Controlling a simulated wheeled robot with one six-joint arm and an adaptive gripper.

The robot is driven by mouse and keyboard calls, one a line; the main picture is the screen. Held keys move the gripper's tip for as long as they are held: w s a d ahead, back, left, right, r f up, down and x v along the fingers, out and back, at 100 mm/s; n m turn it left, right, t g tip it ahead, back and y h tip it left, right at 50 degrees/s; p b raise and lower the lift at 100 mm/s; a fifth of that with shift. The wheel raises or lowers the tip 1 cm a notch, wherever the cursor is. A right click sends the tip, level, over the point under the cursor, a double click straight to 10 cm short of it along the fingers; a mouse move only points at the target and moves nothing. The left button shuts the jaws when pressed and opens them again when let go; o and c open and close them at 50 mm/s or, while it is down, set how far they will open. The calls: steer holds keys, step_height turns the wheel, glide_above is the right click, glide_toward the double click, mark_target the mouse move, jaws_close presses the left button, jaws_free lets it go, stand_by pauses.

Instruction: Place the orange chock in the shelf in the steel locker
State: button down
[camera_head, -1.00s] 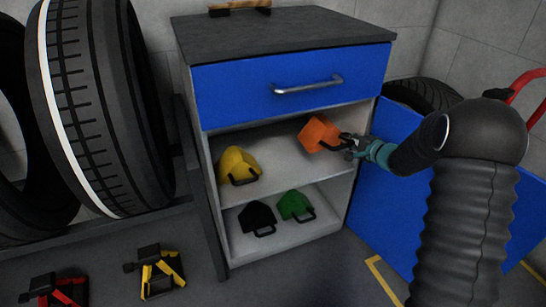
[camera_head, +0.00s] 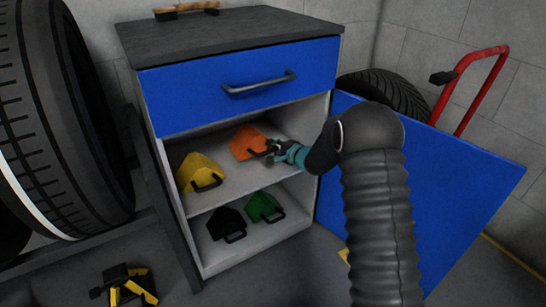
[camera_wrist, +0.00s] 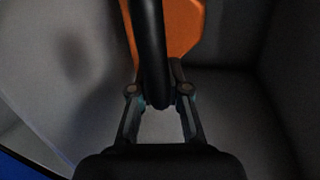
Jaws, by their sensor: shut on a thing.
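The orange chock (camera_head: 247,141) is inside the steel locker (camera_head: 187,225), at the upper shelf (camera_head: 233,182), right of the yellow chock. My gripper (camera_head: 272,151) reaches in from the right and is shut on the chock's dark handle. In the wrist view the orange chock (camera_wrist: 180,28) is at the top, and the handle passes between the fingers of my gripper (camera_wrist: 160,92). I cannot tell whether the chock's underside touches the shelf.
A yellow chock (camera_head: 197,171) sits on the upper shelf at left. A black chock (camera_head: 226,221) and a green chock (camera_head: 262,206) are on the lower shelf. The blue door (camera_head: 440,170) stands open at right. The blue drawer (camera_head: 240,82) is shut above. Tyres (camera_head: 60,120) stand at left.

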steer(key=shift+a+f+b, duration=0.1)
steer(key=shift+f+b, duration=0.25)
steer(key=shift+f, duration=1.6)
steer(key=c, duration=1.1)
jaws_free()
steer(key=shift+f, duration=0.1)
steer(key=shift+c, duration=0.2)
